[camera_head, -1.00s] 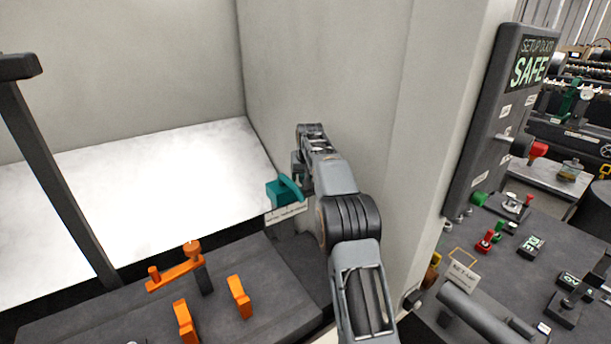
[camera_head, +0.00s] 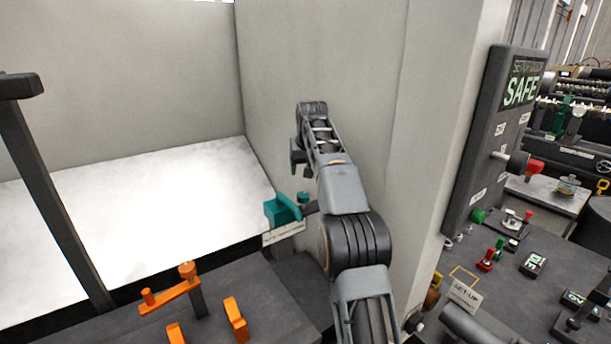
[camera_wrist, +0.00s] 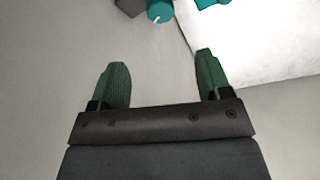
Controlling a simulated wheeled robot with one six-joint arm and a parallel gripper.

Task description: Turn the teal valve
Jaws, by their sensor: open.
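The teal valve (camera_head: 286,208) sits low at the wall corner in the head view, with a curved lever and a small round teal part beside it. A white label plate hangs under it. In the wrist view, a teal round part (camera_wrist: 160,11) shows at the top edge, cut off by the frame, with another teal piece to its right. My gripper (camera_head: 297,158) is above the valve, close to the pale wall. In the wrist view its two green fingers (camera_wrist: 158,85) are wide apart with nothing between them. The fingers do not touch the valve.
Orange handles (camera_head: 172,288) stand on the dark panel at the lower left. A dark post (camera_head: 55,195) rises at the left. A panel marked SAFE (camera_head: 500,130) and a console with red and green controls are at the right. The pale wall is close to my arm.

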